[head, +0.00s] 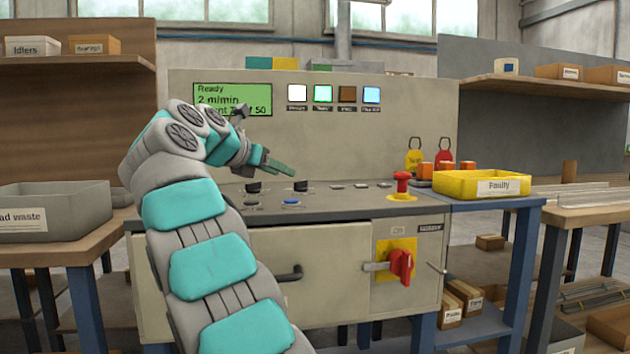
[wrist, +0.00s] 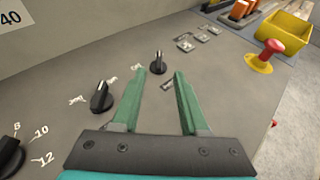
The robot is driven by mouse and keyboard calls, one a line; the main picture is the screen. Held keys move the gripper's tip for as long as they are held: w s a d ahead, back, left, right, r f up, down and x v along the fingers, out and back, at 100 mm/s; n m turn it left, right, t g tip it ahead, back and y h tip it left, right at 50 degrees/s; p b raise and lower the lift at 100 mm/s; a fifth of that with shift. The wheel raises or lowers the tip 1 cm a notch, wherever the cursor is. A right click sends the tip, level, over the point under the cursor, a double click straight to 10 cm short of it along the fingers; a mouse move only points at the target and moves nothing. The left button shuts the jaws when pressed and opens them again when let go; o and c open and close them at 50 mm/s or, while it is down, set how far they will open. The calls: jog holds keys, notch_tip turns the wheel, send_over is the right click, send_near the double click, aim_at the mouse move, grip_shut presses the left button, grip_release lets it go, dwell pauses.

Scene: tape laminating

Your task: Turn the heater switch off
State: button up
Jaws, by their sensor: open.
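My gripper (head: 278,165) is open and empty above the sloping control panel of the grey machine. In the wrist view, its two green fingers (wrist: 168,73) point at a small black rotary switch (wrist: 158,62), which shows just beyond the gap between the tips. Contact cannot be told. A second black rotary switch (wrist: 102,97) with small labels on both sides sits left of the fingers. A black dial (wrist: 9,156) with numbers is at the left edge. The labels are too blurred to tell which is the heater switch.
A red mushroom button (head: 402,184) on a yellow base stands at the panel's right end. A red rotary handle (head: 401,265) is on the front below. A lit display (head: 232,98) and several lamps are behind. A yellow bin (head: 470,185) stands at right.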

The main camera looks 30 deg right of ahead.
aim_at(301, 186)
jog(key=shift+x, duration=4)
jog(key=shift+a+f, duration=0.1)
jog(key=shift+f, duration=0.05)
grip_shut()
